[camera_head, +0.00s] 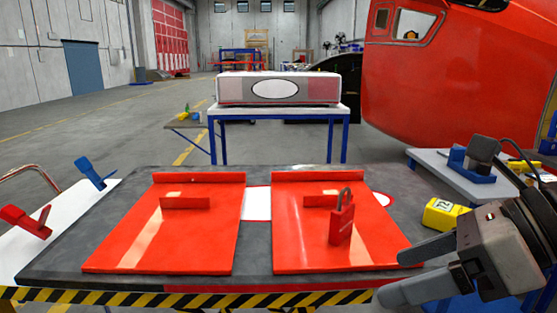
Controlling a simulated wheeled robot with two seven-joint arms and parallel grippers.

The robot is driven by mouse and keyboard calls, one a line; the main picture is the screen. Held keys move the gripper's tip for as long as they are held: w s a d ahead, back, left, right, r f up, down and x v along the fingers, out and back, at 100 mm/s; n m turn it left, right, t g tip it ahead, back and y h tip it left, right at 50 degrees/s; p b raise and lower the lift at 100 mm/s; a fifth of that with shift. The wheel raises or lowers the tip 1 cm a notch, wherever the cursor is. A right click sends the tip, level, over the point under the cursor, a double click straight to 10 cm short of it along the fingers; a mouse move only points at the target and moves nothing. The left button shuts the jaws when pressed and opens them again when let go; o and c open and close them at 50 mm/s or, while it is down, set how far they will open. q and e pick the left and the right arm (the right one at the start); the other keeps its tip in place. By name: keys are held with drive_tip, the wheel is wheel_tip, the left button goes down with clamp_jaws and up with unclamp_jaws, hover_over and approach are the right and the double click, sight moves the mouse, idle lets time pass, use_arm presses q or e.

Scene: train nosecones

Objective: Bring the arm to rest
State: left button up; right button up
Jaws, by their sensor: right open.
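My right gripper (388,273) comes in from the right, low over the table's front right corner. Its two grey fingers are apart and nothing shows between them. My left gripper is not in the view. No other thing is named by the task. The right gripper is to the right of the right red panel (300,250), close to its front right corner in the picture; I cannot tell whether it touches the table.
A dark table (60,245) with a striped front edge carries two red panels, the left one (160,245) included. A red padlock (342,222) stands on the right panel. A yellow block (443,214) sits near the right arm. A red train nosecone (450,90) stands behind right.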

drive_tip(key=s+a+r+m+g+y, duration=0.2)
drive_tip(key=a+m+g+y, duration=0.15)
drive_tip(key=a+y, duration=0.5)
drive_tip(key=w+d+f+m+t+h, duration=0.35)
drive_tip(key=m+t, duration=0.25)
drive_tip(key=m, duration=0.4)
drive_tip(key=w+d+f+m+t+h, duration=0.2)
drive_tip(key=f+m+t, duration=0.2)
drive_tip(key=m+t, duration=0.45)
drive_tip(key=w+d+f+m+t+h, duration=0.2)
drive_tip(key=w+d+f+m+t, duration=0.15)
drive_tip(key=m, duration=0.75)
drive_tip(key=s+f+m+g+h, duration=0.3)
drive_tip(key=s+f+m+g, duration=0.1)
drive_tip(key=f, duration=0.9)
drive_tip(key=s+a+f+m+g+h, duration=0.1)
drive_tip(key=s+f+m+g+h, duration=0.2)
drive_tip(key=f, duration=1)
drive_tip(key=s+m+g, duration=0.1)
drive_tip(key=s+m, duration=0.2)
drive_tip(key=s, duration=0.1)
drive_tip(key=shift+s+m+h+p, duration=0.2)
drive_tip(key=shift+m+h+p, duration=0.1)
drive_tip(key=shift+m+p, duration=0.1)
drive_tip(key=shift+a, duration=0.1)
